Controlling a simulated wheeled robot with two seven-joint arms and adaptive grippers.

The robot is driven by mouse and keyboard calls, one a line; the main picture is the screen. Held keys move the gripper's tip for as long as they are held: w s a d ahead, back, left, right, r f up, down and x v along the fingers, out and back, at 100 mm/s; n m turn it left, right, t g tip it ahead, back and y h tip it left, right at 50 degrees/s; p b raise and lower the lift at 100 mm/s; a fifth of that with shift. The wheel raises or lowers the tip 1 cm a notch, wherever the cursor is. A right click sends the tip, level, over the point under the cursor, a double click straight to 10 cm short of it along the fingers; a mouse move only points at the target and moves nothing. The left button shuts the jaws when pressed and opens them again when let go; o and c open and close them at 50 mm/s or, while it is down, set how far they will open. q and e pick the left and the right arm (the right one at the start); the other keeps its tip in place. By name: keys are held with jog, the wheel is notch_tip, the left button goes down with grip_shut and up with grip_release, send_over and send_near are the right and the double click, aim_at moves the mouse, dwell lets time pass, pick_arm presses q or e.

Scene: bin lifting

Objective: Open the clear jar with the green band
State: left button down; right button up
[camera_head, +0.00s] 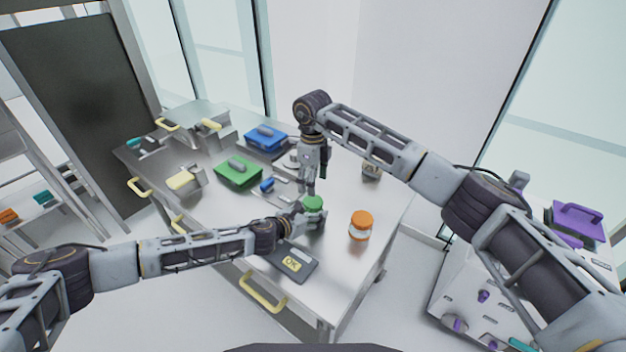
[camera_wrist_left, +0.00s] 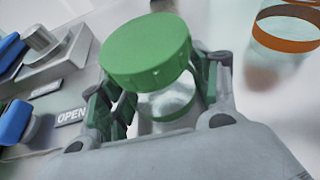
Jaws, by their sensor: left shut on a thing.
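The clear jar with the green band (camera_wrist_left: 168,100) stands on the metal table with its round green lid (camera_head: 313,202) on top. The lid fills the middle of the left wrist view (camera_wrist_left: 145,50). My left gripper (camera_head: 311,221) is shut on the jar's body, below the lid, with its green-padded fingers on either side. My right gripper (camera_head: 309,184) points down just above the lid. Its fingers are small and overlap, so I cannot tell whether they are open or shut.
A jar with an orange lid (camera_head: 360,219) stands to the right of the green-lidded jar. A dark plate marked OK (camera_head: 291,263) lies in front. A green bin (camera_head: 238,172) and a blue bin (camera_head: 266,138) sit further back. Another jar (camera_head: 371,171) stands behind on the right.

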aim_at(313, 201)
jog(key=m, duration=2.6)
jog(key=shift+m, duration=1.7)
jog(key=shift+f, duration=0.15)
jog(key=shift+f, duration=3.9)
